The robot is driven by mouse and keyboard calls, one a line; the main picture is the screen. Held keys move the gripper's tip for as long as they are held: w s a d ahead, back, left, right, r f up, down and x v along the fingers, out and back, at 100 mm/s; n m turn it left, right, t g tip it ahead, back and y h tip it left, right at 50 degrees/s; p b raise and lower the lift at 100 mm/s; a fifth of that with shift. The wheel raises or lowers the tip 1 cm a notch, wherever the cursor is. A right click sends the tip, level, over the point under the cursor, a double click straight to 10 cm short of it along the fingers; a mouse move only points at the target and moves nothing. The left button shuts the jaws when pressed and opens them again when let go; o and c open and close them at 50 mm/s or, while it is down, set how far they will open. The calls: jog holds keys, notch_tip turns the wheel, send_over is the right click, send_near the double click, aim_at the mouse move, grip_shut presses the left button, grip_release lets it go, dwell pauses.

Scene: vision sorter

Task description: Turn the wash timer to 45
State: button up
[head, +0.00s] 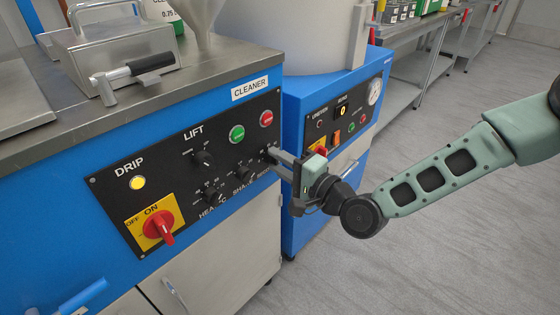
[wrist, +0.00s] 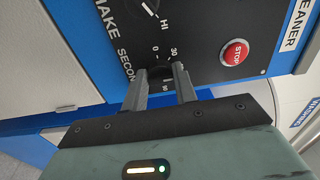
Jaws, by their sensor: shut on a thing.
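The wash timer (wrist: 161,74) is a dark knob low on the black control panel of the cleaner. My gripper (wrist: 160,70) is shut on this knob, one finger on each side. The fingers hide most of the knob and part of its scale, so its pointer and exact setting cannot be told. In the head view my gripper (head: 270,154) reaches the panel's lower right from the right, and the knob is largely hidden there.
Close by on the panel are the red stop button (wrist: 234,52), the green button (head: 237,133), the lift knob (head: 204,159) and the red ON/OFF switch (head: 159,226). A second blue machine (head: 297,200) stands right behind my gripper. The grey floor (head: 450,240) at right is clear.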

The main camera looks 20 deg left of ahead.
dwell(0.4)
jog(key=o, duration=1)
jog(key=p+v, duration=0.1)
jog(key=v, duration=1.6)
jog(key=shift+s+d+p, duration=0.1)
jog(key=shift+d+p, duration=0.1)
jog(key=shift+p, duration=0.2)
jog(key=shift+f, duration=0.1)
